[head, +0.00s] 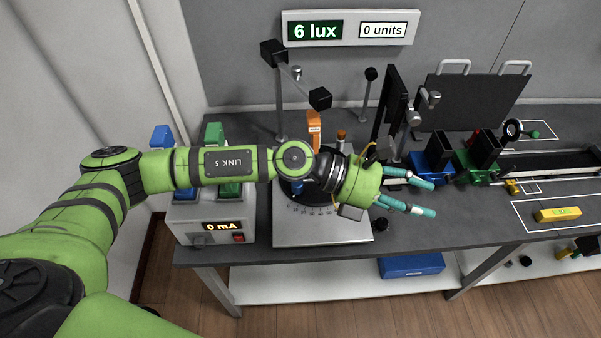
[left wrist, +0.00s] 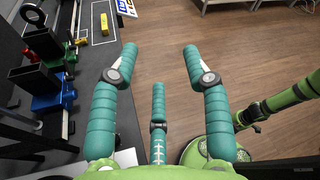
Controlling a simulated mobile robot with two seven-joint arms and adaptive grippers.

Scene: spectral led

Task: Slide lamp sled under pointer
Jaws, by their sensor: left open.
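A blue sled (head: 433,166) and a green sled (head: 478,162), each with a black upright box, stand side by side at the left end of a dark rail (head: 563,164). They also show in the left wrist view, the blue one (left wrist: 54,95) nearer than the green one (left wrist: 42,45). I cannot tell which is the lamp sled, and no pointer can be made out surely. My left gripper (head: 434,199) is open and empty, in front of the blue sled and apart from it. Its fingers (left wrist: 160,55) are spread over the bench edge and floor. My right gripper is not seen.
A dial plate (head: 320,232) lies beneath my left arm. A power box (head: 212,218) reads 0 mA; the sign (head: 350,28) reads 6 lux and 0 units. A black panel (head: 470,102) stands behind the sleds. A yellow block (head: 557,214) lies in a white outline.

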